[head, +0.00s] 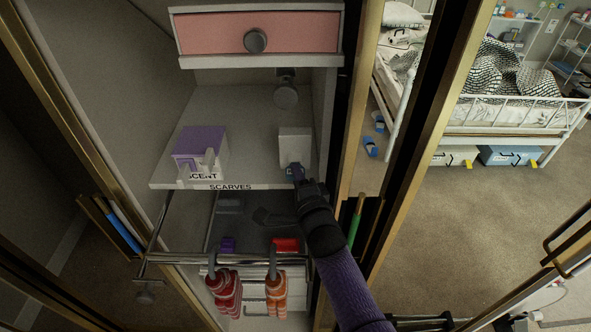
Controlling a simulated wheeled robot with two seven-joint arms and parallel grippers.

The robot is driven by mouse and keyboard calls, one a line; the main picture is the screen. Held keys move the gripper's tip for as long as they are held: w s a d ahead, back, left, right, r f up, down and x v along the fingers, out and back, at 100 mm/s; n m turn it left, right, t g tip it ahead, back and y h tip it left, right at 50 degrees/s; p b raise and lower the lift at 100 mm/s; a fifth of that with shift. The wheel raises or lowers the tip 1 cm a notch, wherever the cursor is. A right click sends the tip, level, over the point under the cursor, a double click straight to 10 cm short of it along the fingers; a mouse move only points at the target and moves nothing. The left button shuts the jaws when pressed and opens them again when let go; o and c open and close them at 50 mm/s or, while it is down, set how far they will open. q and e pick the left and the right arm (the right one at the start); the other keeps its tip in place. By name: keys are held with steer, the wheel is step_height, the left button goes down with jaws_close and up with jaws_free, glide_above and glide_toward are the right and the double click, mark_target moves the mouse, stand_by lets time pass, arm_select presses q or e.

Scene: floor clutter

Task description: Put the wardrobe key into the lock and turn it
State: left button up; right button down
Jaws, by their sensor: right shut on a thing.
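My right gripper (299,178) reaches up from the bottom of the head view to the front edge of the wardrobe shelf. The key is right at the lower front of a white block (295,147) on the shelf, which looks like the lock. My fingers hide part of the key, so I cannot tell whether its tip is inside the lock or how it is turned. My left gripper is not in view.
A purple box (200,145) stands on the left of the shelf (245,150). A pink drawer (258,32) is above. A metal rail (205,259) with striped scarves (227,294) hangs below. Gold-edged door frames stand on both sides, close to my arm on the right.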

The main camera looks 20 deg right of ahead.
mark_target(292, 179)
steer(key=shift+s+a+p, duration=0.2)
steer(key=shift+s+p, duration=0.3)
steer(key=shift+s, duration=0.15)
steer(key=shift+s+a+p, duration=0.15)
steer(key=shift+s+p, duration=0.25)
steer(key=shift+s, duration=0.15)
steer(key=shift+s+a+p, duration=0.15)
steer(key=shift+s+p, duration=0.2)
steer(key=shift+s, duration=0.15)
steer(key=shift+s+a, duration=0.1)
steer(key=shift+s, duration=0.2)
